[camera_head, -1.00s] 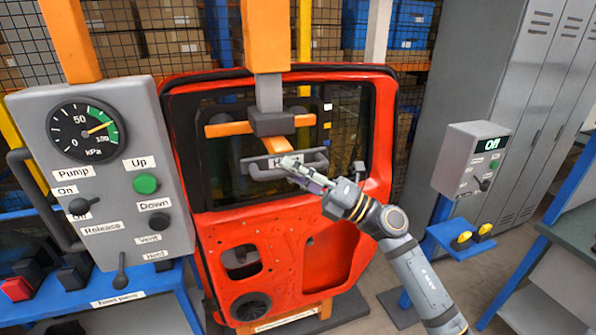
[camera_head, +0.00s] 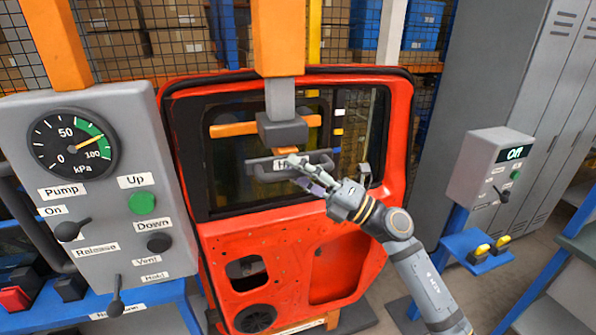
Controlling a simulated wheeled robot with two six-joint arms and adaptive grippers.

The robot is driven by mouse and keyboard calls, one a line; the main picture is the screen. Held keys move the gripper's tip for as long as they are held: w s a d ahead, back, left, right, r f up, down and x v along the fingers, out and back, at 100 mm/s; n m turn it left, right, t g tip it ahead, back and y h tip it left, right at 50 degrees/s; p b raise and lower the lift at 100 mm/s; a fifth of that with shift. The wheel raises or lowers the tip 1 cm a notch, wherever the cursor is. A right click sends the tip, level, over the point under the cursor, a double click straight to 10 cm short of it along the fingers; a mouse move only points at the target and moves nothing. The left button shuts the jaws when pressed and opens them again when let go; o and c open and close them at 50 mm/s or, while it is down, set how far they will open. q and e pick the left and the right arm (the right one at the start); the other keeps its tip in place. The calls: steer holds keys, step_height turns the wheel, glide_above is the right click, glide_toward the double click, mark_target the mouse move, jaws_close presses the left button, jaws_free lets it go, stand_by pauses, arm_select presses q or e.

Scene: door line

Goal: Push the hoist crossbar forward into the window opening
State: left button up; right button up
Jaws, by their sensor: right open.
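The red door panel (camera_head: 290,235) stands upright in the middle, with a dark window opening (camera_head: 230,180). The hoist's grey block (camera_head: 283,128) hangs from an orange column (camera_head: 278,40) in front of the window. The orange crossbar (camera_head: 232,130) runs sideways behind the block, across the window area in the picture; whether it is inside the opening I cannot tell. A grey handle bar (camera_head: 262,167) with a partly covered label sits below the block. My right gripper (camera_head: 298,164) is open at the handle's right half, overlapping it; contact is unclear. My left gripper is out of view.
A grey control panel (camera_head: 110,235) with a gauge (camera_head: 73,146), buttons and levers stands close on the left.

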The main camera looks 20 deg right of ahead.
steer(key=shift+d+f, duration=0.1)
steer(key=shift+s+d+f+g, duration=0.2)
steer(key=shift+g, duration=0.1)
steer(key=v, duration=0.6)
steer(key=shift+s+d, duration=0.2)
stand_by(0.3)
